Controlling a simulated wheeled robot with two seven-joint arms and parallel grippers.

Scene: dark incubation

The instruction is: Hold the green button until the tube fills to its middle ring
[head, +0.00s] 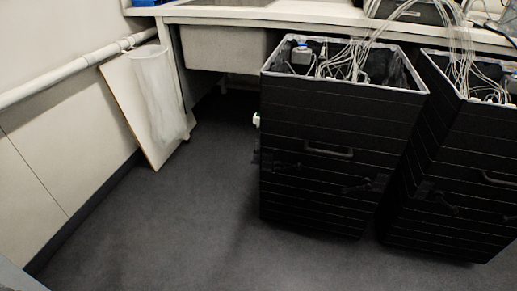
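I see no green button and no tube with a middle ring that I can make out. A small pale piece (256,120) sticks out from the left side of the nearer black box; it is too small to tell what it is. Several thin clear tubes and cables (350,60) come out of the open top of that box and rise toward the bench. Neither of my grippers is in view.
Two tall black boxes (325,125) (465,150) stand side by side on the dark floor (165,225). A bench (260,13) runs behind them. A pale board (130,110) leans at the left wall under a white pipe (60,80). The floor at front left is clear.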

